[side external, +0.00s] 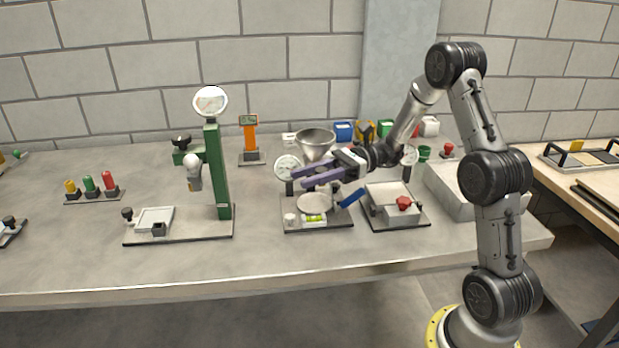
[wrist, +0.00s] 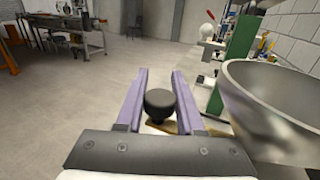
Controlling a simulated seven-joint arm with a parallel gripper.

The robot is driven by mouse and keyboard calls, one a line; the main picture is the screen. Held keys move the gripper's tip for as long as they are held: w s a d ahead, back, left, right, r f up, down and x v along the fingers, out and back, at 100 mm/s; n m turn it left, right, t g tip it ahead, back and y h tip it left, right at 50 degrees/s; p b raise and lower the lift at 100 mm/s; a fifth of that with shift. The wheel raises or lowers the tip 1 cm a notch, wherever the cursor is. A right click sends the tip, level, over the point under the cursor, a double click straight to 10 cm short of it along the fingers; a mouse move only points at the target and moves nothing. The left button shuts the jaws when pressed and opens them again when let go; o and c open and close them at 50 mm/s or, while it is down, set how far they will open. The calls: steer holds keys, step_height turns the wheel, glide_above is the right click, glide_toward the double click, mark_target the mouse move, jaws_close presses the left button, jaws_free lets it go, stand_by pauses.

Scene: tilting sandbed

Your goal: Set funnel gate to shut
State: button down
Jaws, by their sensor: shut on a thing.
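The metal funnel (side external: 317,138) stands behind my gripper (side external: 299,178) in the side view. In the wrist view the funnel (wrist: 275,95) fills the right side, close beside my fingers. My gripper has two purple fingers, seen in the wrist view (wrist: 159,73), on either side of a round black knob (wrist: 160,101). The gripper is shut on this knob, which looks like the funnel gate's handle. The knob is hidden in the side view, and the gate's own position cannot be seen.
Below my gripper is a base with a round dish (side external: 314,203), a green level and a blue lever (side external: 351,198). A dial gauge (side external: 287,168) stands left of the fingers. A box with a red knob (side external: 403,203) is to the right. A green column (side external: 218,180) stands left.

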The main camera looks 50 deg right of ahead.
steer(key=c, duration=0.5)
jaws_free()
steer(key=shift+c, duration=0.2)
steer(key=v, duration=1.4)
steer(key=shift+a, duration=0.1)
